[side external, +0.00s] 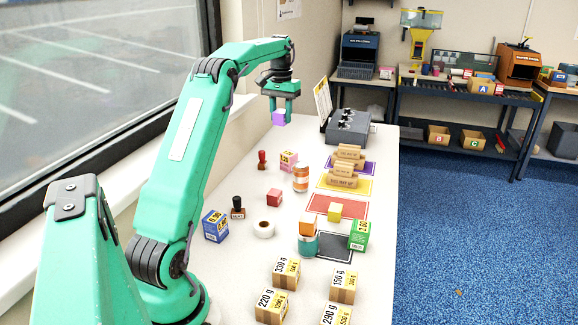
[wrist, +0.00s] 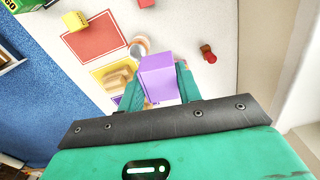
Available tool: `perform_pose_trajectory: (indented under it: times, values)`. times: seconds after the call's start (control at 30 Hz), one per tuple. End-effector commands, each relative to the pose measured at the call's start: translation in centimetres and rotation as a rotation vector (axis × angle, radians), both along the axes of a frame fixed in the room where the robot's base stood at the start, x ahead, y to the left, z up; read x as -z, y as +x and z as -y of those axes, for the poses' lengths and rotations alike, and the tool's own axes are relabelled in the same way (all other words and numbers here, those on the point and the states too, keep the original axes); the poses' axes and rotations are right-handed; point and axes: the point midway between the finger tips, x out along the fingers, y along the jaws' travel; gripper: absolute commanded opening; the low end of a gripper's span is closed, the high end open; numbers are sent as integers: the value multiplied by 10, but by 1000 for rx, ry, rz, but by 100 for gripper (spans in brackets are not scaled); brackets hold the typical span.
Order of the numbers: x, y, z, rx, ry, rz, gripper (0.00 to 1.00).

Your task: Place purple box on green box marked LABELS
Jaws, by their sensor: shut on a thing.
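My gripper (side external: 280,101) is shut on the purple box (side external: 279,119) and holds it above the far left part of the white table. In the wrist view the purple box (wrist: 158,78) sits between the two green fingers. A green box (side external: 359,235) with a yellow-white label stands at the table's right edge, well nearer the camera than my gripper. Its lettering is too small for me to read as LABELS. A corner of a green box (wrist: 24,5) shows at the top left of the wrist view, mostly cut off.
The white table (side external: 240,275) holds a blue box (side external: 215,226), a pink box (side external: 288,160), a red stamp (side external: 262,160), orange-labelled jar (side external: 301,178), yellow cube (side external: 334,212), an orange cube (side external: 308,228) on a teal jar, coloured mats and several weight boxes. A grey device (side external: 348,128) stands at the back.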

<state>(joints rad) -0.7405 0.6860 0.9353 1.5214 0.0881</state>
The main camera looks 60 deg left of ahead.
Motion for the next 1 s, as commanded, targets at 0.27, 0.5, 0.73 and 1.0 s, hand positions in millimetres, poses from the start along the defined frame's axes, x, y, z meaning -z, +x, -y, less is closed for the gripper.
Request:
perform_pose_trajectory:
  times: [0.27,0.5,0.73,1.0]
  values:
    - [-4,34,72,102,1,1,10]
    - [-7,58,158,219,1,2,10]
    - [-7,65,241,330,1,2,10]
    - [-5,54,334,459,1,2,10]
